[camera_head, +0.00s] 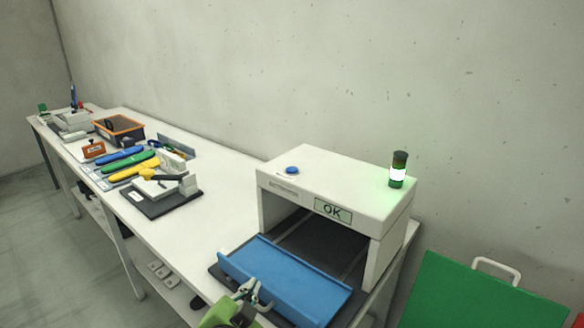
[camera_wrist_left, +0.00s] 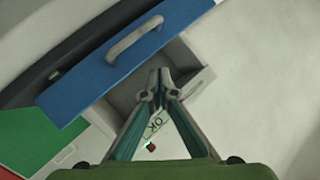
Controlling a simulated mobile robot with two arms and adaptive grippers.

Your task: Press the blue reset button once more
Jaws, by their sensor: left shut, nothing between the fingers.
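The blue reset button (camera_head: 292,170) sits on top of the white inspection box (camera_head: 340,186), near its left end. The box's front panel reads "OK" (camera_head: 333,211), and this panel also shows between the fingers in the left wrist view (camera_wrist_left: 155,125). My left gripper (camera_head: 247,288) is at the bottom of the head view, in front of the blue tray and well apart from the button. Its fingertips meet in the left wrist view (camera_wrist_left: 158,84), shut and empty. The button does not show in the left wrist view. My right gripper is not in view.
A green panel (camera_head: 480,295) stands at right. Tools and an orange-rimmed bin (camera_head: 119,129) lie farther left.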

